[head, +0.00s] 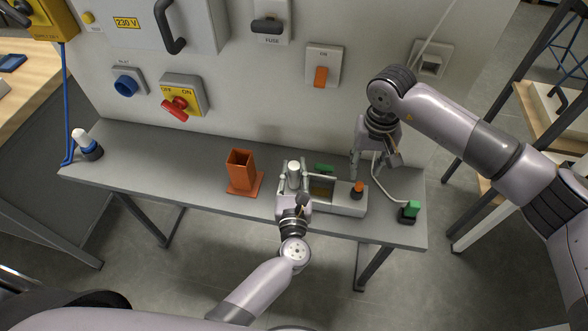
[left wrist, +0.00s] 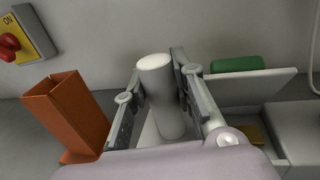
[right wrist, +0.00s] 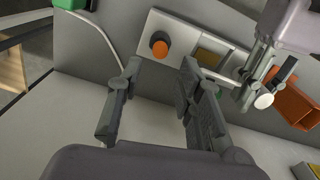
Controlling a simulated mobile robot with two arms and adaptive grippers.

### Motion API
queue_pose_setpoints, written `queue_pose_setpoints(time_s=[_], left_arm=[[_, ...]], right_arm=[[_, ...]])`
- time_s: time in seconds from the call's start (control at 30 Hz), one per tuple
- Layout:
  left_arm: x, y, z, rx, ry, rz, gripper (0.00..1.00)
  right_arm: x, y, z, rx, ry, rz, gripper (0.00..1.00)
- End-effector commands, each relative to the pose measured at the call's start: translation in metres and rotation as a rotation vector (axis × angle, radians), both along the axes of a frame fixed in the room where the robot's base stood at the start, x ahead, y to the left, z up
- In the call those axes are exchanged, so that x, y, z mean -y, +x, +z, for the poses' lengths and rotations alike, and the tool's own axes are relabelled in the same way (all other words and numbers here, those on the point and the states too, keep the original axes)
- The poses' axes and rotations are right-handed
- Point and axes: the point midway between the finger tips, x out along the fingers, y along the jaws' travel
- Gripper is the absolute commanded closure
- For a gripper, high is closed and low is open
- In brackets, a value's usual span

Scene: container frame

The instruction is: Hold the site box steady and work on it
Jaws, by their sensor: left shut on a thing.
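The site box (head: 347,207) is a low light-grey box on the grey shelf. It has an orange knob (head: 358,188) on a dark base at its right and an open compartment with a raised flap (left wrist: 252,86) at its left. My left gripper (head: 293,182) is shut on a pale upright post (left wrist: 163,98) at the box's left end. Whether the post joins the box is hidden. My right gripper (head: 374,162) is open and empty above the shelf, behind the box's right end; the right wrist view shows the box (right wrist: 190,48) beyond its fingers.
An orange open-topped holder (head: 240,172) stands left of the box. A green block (head: 324,168) lies behind it. A green plug (head: 411,208) with a cable is at the shelf's right end, and a blue-and-white plug (head: 86,146) at the left. Wall switches hang above.

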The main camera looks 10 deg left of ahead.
Motion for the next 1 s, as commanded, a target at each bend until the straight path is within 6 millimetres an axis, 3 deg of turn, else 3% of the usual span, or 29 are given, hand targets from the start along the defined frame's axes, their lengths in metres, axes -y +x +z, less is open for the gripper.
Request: queue_pose_setpoints(time_s=[0.23, 0.37, 1.0], left_arm=[[0.0, 0.0, 0.0, 0.0, 0.0, 0.0, 1.0], [0.0, 0.0, 0.0, 0.0, 0.0, 0.0, 1.0], [0.0, 0.0, 0.0, 0.0, 0.001, 0.0, 1.0]], right_arm=[[0.0, 0.0, 0.0, 0.0, 0.0, -0.005, 0.52], [0.0, 0.0, 0.002, 0.0, 0.0, -0.078, 0.52], [-0.001, 0.0, 0.025, 0.0, 0.0, -1.277, 0.52]])
